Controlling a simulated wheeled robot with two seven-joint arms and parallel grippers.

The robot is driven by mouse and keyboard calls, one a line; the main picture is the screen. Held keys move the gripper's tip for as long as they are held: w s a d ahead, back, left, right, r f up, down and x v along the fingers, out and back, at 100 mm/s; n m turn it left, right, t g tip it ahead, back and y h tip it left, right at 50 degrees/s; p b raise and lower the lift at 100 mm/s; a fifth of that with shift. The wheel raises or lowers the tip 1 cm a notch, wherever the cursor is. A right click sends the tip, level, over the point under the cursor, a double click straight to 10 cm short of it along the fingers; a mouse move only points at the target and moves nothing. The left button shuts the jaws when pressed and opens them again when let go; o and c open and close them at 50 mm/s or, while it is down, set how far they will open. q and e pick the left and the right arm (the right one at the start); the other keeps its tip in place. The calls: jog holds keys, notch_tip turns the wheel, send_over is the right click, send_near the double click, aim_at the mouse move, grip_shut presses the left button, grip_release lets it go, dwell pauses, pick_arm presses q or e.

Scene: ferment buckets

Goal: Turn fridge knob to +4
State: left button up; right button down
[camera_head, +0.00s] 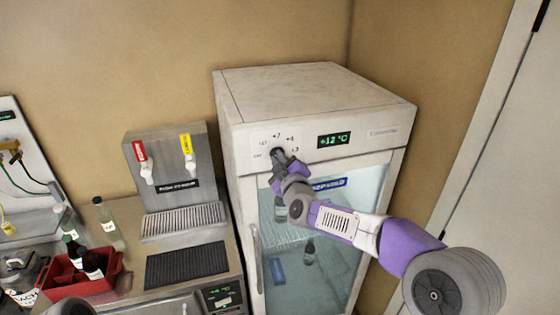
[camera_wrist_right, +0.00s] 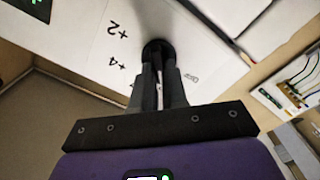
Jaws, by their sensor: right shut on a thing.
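The white fridge (camera_head: 320,82) stands in the corner with a glass door and a control panel on top of its front. Its display (camera_head: 333,140) reads +12 °C in green. The dark round knob (camera_wrist_right: 157,48) sits on the panel among printed marks; +2 and +4 are legible in the right wrist view. My right gripper (camera_head: 279,156) reaches the panel from the lower right and is shut on the knob; its fingers also show in the right wrist view (camera_wrist_right: 159,75). The fingers partly cover the knob, and I cannot tell where it points. My left gripper is not in view.
A drink dispenser (camera_head: 172,165) with red and yellow tap labels stands left of the fridge. A red crate (camera_head: 100,284) with bottles and a clear bottle (camera_head: 108,228) are on the counter. A pale door (camera_head: 500,190) is at the right.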

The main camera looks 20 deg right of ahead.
jog(key=m+b, duration=0.3)
jog(key=m, duration=0.3)
jog(key=m+b, duration=0.3)
jog(key=m, duration=0.2)
jog(key=m+b, duration=0.3)
jog(key=m, duration=0.3)
jog(key=shift+d+m, duration=0.3)
jog(key=shift+d, duration=0.1)
dwell(0.3)
jog(key=c, duration=1.2)
grip_release()
jog(key=shift+o, duration=0.2)
jog(key=shift+s, duration=0.1)
